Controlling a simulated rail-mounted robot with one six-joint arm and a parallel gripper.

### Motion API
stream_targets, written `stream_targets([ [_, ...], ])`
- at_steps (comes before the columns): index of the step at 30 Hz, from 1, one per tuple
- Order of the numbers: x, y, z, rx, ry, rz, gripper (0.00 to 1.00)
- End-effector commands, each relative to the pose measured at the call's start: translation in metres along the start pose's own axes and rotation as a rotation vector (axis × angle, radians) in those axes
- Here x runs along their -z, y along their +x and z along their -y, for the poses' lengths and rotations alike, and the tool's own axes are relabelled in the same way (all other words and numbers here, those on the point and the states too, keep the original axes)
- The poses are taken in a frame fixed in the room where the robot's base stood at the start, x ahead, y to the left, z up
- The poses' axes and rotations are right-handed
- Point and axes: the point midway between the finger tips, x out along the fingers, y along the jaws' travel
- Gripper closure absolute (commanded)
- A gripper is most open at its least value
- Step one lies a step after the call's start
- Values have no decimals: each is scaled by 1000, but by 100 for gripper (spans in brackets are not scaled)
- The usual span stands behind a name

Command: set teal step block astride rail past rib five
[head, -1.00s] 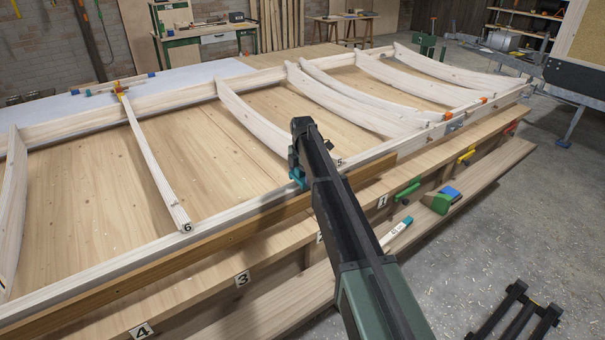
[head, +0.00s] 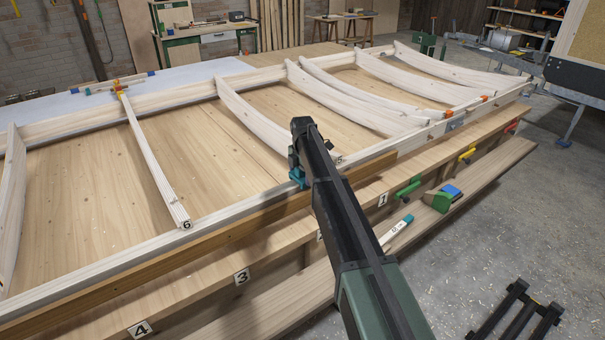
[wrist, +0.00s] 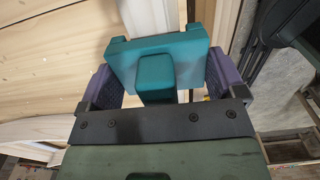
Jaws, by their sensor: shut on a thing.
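The teal step block (wrist: 156,62) is between the purple-padded jaws of my gripper (wrist: 165,82), which is shut on it. In the head view a small part of the teal block (head: 297,175) shows at the pale front rail (head: 235,208), just left of the front end of rib five (head: 255,118). My arm hides much of the block and part of that rib end. In the wrist view a pale wood member (wrist: 150,17) runs beyond the block. I cannot tell whether the block touches or straddles the rail.
Rib six (head: 152,162), with an orange-topped piece at its far end, lies to the left. A brown timber (head: 215,238) runs along the front of the rail. Several curved ribs stand to the right. A green and blue block (head: 443,198) sits on the lower shelf.

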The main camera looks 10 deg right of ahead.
Motion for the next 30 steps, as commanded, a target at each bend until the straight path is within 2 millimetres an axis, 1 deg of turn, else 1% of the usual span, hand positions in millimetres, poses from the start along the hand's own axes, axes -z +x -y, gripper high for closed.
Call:
stream_targets([
  [10, 0, 6, 0, 0, 0, 0, 53],
  [11, 0, 6, 0, 0, 0, 0, 9],
  [12, 0, 5, 0, 0, 0, 0, 3],
  [13, 0, 5, 0, 0, 0, 0, 0],
  [19, 0, 5, 0, 0, 0, 0, 0],
  [23, 0, -6, 0, 0, 0, 0, 0],
  [26, 0, -24, 0, 0, 0, 0, 0],
  [30, 0, -59, 0, 0, 0, 0, 0],
])
